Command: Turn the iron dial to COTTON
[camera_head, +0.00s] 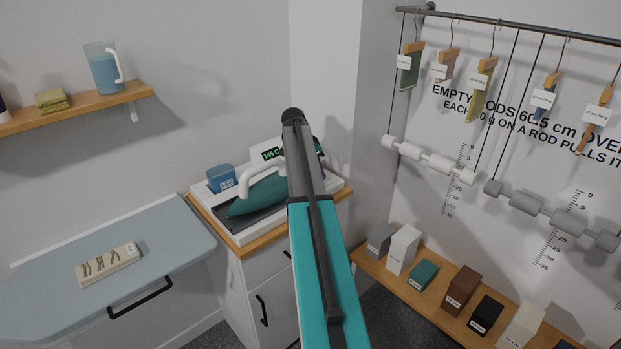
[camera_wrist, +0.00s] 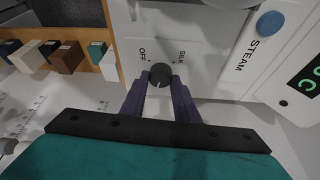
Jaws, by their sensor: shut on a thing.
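The iron dial (camera_wrist: 160,74) is a dark round knob on a white panel in the wrist view. OFF (camera_wrist: 143,54) and SILK (camera_wrist: 182,55) are printed near it; no COTTON label is visible. A small pale mark shows on the dial's lower face, on the side facing my gripper. My gripper (camera_wrist: 159,87) has its two dark purple fingers on either side of the dial and is shut on it. In the head view, my arm hides the dial and most of the gripper. The teal iron (camera_head: 258,198) with a white handle lies on its station left of my arm.
A blue STEAM button (camera_wrist: 270,23) and a green-lit display (camera_wrist: 305,80) are right of the dial; the display (camera_head: 268,154) reads about 145 C. An ironing board (camera_head: 180,225) stands left. Hanging rods (camera_head: 430,160) and a shelf of boxes (camera_head: 390,275) are right.

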